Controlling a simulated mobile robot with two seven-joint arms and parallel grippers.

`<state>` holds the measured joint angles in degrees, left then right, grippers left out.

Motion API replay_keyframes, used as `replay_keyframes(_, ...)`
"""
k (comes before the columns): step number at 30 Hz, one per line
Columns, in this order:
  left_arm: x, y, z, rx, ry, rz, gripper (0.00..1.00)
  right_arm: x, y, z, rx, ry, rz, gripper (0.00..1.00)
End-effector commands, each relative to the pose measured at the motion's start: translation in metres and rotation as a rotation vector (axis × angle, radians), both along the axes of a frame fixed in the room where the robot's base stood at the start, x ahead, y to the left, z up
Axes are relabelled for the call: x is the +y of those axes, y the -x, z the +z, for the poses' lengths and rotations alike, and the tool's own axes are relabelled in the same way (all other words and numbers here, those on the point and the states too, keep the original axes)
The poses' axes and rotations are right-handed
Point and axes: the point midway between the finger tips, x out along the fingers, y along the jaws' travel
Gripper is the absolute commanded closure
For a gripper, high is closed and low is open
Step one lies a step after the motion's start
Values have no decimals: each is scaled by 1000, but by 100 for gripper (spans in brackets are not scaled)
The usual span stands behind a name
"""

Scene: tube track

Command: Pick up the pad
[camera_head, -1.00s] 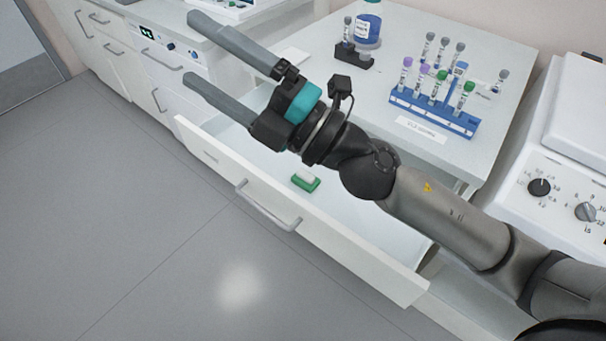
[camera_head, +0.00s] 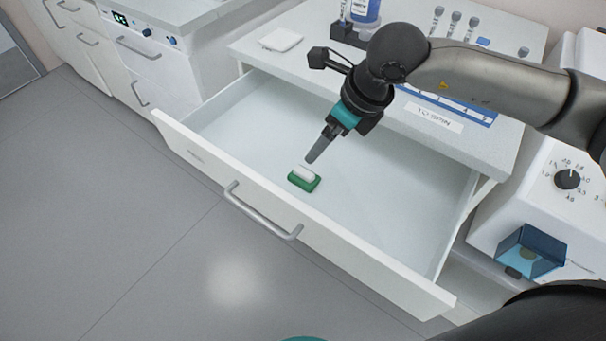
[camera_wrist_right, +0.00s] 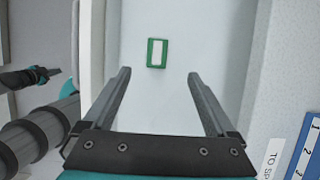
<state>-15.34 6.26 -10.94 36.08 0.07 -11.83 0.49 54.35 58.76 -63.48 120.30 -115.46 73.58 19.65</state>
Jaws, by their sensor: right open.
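The pad (camera_head: 303,179) is a small green block with a white top, lying on the floor of the open drawer (camera_head: 400,205). It also shows in the right wrist view (camera_wrist_right: 150,62), ahead of and between the fingers. My right gripper (camera_head: 311,158) points down over the drawer, just behind and above the pad in the head view. In the wrist view its two fingers (camera_wrist_right: 160,73) are wide apart with nothing between them. A dark part with teal at the left of the wrist view (camera_wrist_right: 35,77) looks like my left gripper; its jaws cannot be made out.
The drawer's front panel with its handle (camera_head: 262,215) stands nearest the floor. The drawer is otherwise clear.

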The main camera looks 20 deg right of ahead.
Motion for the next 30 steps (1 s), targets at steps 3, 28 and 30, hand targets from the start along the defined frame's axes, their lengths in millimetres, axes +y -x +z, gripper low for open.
replay_keyframes(3,2,0,-7,-2,-3,1,100,8,-6,-26,5,-4,4,9)
replay_keyframes(28,21,-33,-30,-55,-24,7,100,33,-36,-130,4,-6,4,9)
replay_keyframes(30,22,-34,-30,-59,-24,8,100,34,-37,-132,2,-6,5,9)
